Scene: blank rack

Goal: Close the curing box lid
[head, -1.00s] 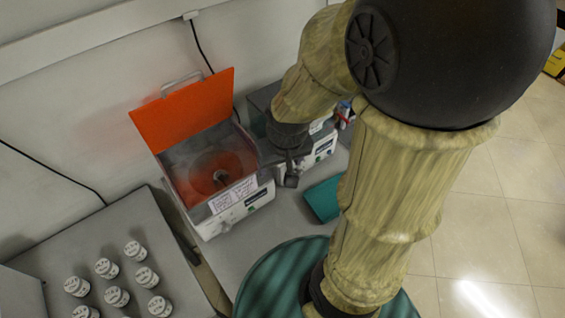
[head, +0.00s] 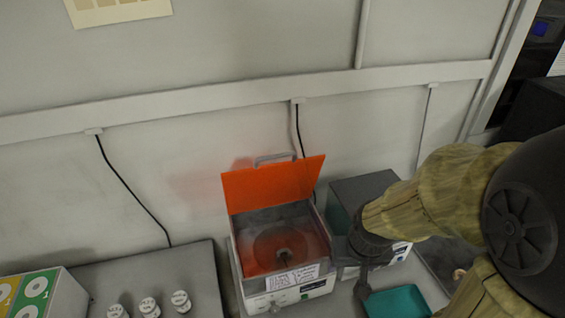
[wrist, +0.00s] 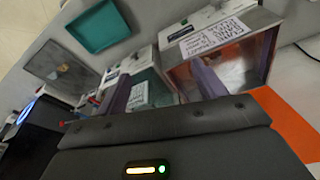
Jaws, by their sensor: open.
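The curing box (head: 277,250) is a white and grey box with an orange lid (head: 272,185). The lid stands raised at the back, leaning away, with a grey handle (head: 274,158) on its top edge. In the wrist view the box (wrist: 222,50) is at the upper right and part of the orange lid (wrist: 288,115) shows at the right edge. My gripper (head: 362,285) is just right of the box in the head view, apart from the lid. In the wrist view my gripper (wrist: 165,85) has its two fingers spread, with nothing between them.
A second grey-topped device (head: 365,190) stands right of the box, beside my arm. A teal tray (head: 397,301) lies in front of it. Several white-capped jars (head: 150,305) stand on the grey surface at left. The wall is close behind the lid.

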